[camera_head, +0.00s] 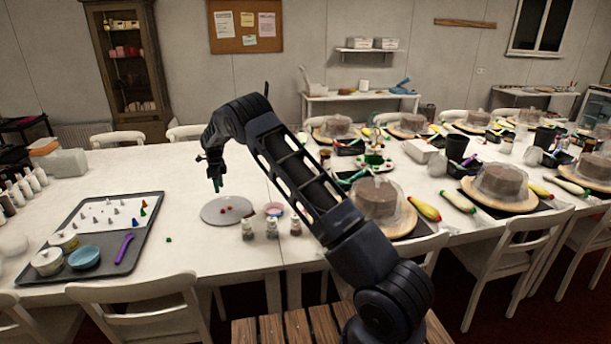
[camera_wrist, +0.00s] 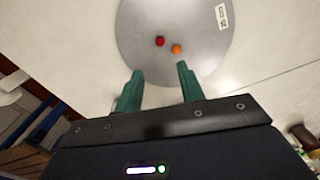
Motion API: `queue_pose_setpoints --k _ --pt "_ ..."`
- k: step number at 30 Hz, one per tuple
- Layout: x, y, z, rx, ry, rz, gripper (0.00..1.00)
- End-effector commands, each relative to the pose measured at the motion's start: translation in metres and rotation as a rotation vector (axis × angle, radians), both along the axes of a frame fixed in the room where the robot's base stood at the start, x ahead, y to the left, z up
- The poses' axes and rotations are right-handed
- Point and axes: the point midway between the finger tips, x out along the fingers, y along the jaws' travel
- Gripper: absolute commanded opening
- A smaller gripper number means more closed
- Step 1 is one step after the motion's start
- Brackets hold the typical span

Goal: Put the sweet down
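A round grey disc (camera_head: 210,214) lies flat on the white table, below my gripper (camera_head: 217,186). In the wrist view the disc (camera_wrist: 145,22) carries a red sweet (camera_wrist: 160,41) and an orange sweet (camera_wrist: 176,48), close together. My gripper (camera_wrist: 160,72) has its two green fingers apart, with nothing visible between them. Both sweets show just beyond the fingertips, so they appear to be on the disc, not gripped. A small green sweet (camera_head: 168,239) lies on the table to the left of the disc.
A dark tray (camera_head: 84,262) with a white card of small coloured cones, pots and a purple tool lies at left. Small jars (camera_head: 271,228) and a pinkish dish (camera_head: 274,209) stand right of the disc.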

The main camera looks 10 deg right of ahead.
Motion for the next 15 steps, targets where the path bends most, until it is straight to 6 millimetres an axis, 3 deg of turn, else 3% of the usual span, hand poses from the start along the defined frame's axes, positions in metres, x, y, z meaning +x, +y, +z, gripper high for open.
queue_pose_setpoints --k 5,15 --pt "-0.002 -0.024 0.035 0.015 -0.012 0.047 0.39" --pt "-0.036 -0.111 0.148 0.057 -0.061 0.275 0.39"
